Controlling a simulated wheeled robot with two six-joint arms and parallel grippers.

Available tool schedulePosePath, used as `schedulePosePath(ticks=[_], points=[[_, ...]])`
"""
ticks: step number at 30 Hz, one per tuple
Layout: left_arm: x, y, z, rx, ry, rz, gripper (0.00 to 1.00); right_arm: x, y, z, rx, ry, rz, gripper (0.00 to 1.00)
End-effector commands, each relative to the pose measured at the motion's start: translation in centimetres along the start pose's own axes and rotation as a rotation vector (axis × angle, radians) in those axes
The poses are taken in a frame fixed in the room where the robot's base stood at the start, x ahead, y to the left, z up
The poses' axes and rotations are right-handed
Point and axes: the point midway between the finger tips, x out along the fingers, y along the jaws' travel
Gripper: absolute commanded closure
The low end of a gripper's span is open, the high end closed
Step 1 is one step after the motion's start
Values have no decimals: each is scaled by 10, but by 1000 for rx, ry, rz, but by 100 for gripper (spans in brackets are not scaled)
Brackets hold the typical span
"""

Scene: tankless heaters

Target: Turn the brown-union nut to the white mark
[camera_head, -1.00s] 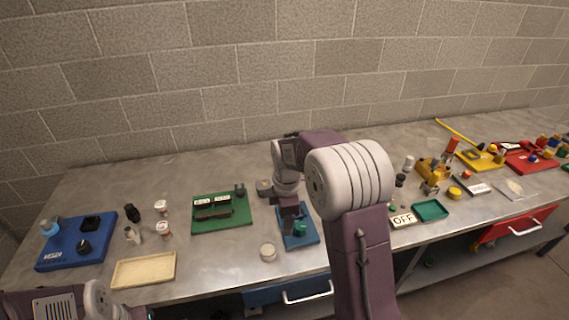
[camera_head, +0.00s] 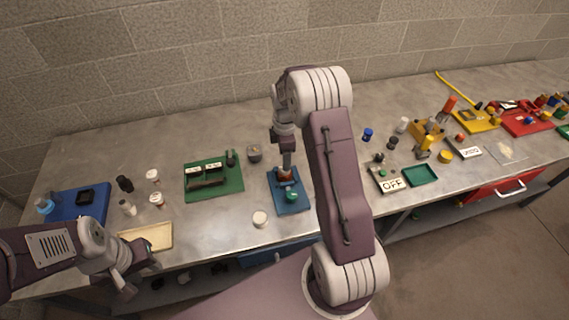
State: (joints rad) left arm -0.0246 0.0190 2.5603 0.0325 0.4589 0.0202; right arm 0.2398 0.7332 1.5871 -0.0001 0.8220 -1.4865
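A blue board (camera_head: 291,205) lies on the bench near the middle, with a green round part (camera_head: 292,196) on its front half. A small brown-orange part (camera_head: 285,176), probably the brown union, shows behind the green part. My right gripper (camera_head: 286,170) points down right at the brown part; its fingers are too small and covered to tell whether they grip it. No white mark can be made out. My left gripper (camera_head: 141,279) is at the lower left in front of the cream tray; its fingers look spread and empty.
A green board with dark blocks (camera_head: 228,186) is left of the blue board. A white round cap (camera_head: 260,219) stands in front. The cream tray (camera_head: 160,236) is at the front left.

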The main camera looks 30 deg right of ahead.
Motion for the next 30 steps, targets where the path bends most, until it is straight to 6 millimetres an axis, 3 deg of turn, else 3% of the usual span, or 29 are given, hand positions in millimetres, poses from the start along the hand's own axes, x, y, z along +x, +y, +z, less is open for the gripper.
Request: schedulePosePath(ticks=[7,17,18,24,30], points=[[-12,0,-2,0,0,0,64,42,-1,0,0,0,-3,44],[-13,0,-1,0,0,0,64,53,0,0,0,0,1,44],[-13,0,-2,0,0,0,64,53,0,0,0,0,1,47],[-13,0,-1,0,0,0,64,53,0,0,0,0,2,100],[-13,0,-1,0,0,0,64,52,0,0,10,0,2,100]])
